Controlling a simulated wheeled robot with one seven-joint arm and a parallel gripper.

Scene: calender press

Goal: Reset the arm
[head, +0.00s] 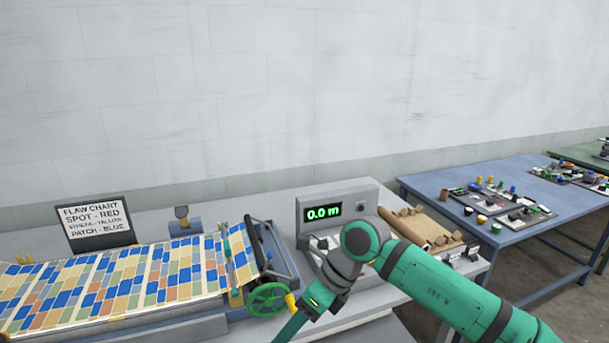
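My green arm enters from the lower right, bends at a dark joint in front of the display box, and runs down to the bottom edge, where it leaves the picture. My gripper is out of view, so its fingers and anything in them are hidden. The calender press holds a sheet of coloured patches (120,285) at the left. A green handwheel (267,299) with a yellow knob is on the press's right end, just left of my arm. The display box (340,207) reads 0.0 m.
A flaw chart (96,222) stands behind the sheet. A brown roll (420,227) lies right of the display box, partly behind my arm. A blue table (440,185) at the right carries several small parts. The wall (250,90) is behind; space above the bench is clear.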

